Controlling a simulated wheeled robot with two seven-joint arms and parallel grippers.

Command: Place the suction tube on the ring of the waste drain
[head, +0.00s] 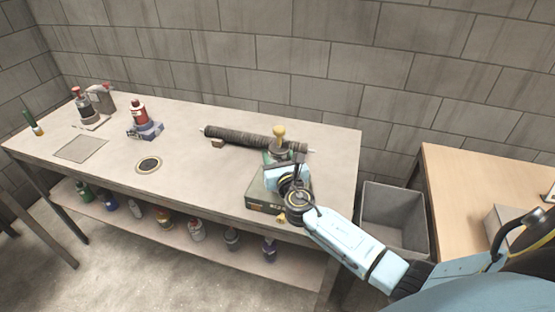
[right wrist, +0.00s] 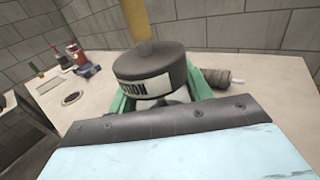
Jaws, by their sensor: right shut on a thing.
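The suction tube (head: 279,147) has a dark round body with a yellow upright piece on top. It is upright at the right part of the bench. The waste drain ring (head: 149,164) is a dark ring set in the left-middle bench top, far left of my right gripper. The ring also shows in the right wrist view (right wrist: 72,98). My left gripper is not in view.
A green-grey case (head: 258,198) lies below my right gripper. A dark ribbed roll (head: 240,137) lies along the back, with a small brown block (head: 217,143) beside it. A red bottle (head: 138,112) stands on a blue base (head: 148,131). The bench around the ring is clear.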

